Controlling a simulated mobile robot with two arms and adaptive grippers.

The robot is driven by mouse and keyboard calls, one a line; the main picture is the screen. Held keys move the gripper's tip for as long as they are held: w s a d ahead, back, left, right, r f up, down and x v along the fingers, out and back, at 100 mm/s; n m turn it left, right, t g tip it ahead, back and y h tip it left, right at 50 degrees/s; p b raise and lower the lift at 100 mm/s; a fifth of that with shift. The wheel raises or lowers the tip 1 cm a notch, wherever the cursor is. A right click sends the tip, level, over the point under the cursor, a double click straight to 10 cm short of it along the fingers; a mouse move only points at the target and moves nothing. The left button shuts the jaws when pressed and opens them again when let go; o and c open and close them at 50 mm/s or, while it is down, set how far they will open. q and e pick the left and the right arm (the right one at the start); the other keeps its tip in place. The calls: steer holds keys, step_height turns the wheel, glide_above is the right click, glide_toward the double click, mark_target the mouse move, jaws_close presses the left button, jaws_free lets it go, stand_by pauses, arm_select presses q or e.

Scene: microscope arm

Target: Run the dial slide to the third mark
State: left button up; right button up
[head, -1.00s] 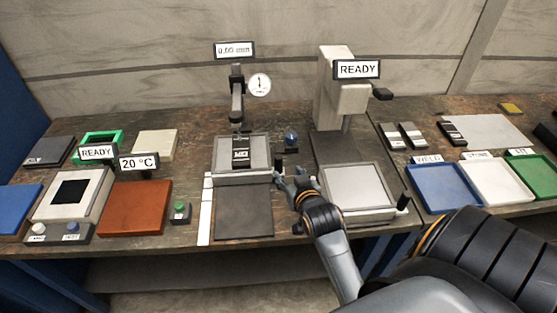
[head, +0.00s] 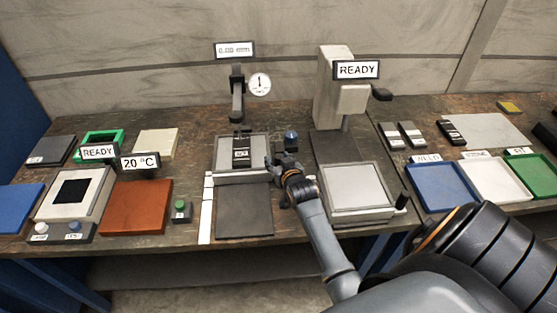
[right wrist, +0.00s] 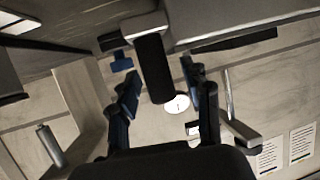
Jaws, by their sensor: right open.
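The dial slide (head: 228,178) is a light grey plate with a dark labelled block on it, at the middle of the bench. A round white dial (head: 259,84) stands behind it, with a display (head: 235,50) reading 0.00 mm. A white strip (head: 205,215) runs along its left front side; its marks are too small to read. My right gripper (head: 283,164) is at the slide's right side, fingers open. In the right wrist view, a black cylindrical handle (right wrist: 153,68) lies between the open fingers (right wrist: 163,85); contact cannot be told. My left gripper is not in view.
A press-like machine (head: 342,90) with a READY sign and a grey tray (head: 355,186) stands right of the slide. A green button (head: 180,210) is at left. A dark mat (head: 244,212) lies in front.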

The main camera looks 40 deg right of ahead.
jaws_close()
steer(key=w+d, duration=0.1)
steer(key=w+d+b, duration=0.1)
steer(key=w, duration=0.1)
steer(key=w+d, duration=0.1)
steer(key=shift+w+f, duration=0.1)
steer(key=shift+w, duration=0.3)
steer(key=shift+r, duration=0.25)
steer(key=shift+c, duration=2.1)
jaws_free()
steer(key=o, duration=0.4)
steer(key=shift+w+f, duration=0.1)
steer(key=shift+f, duration=0.1)
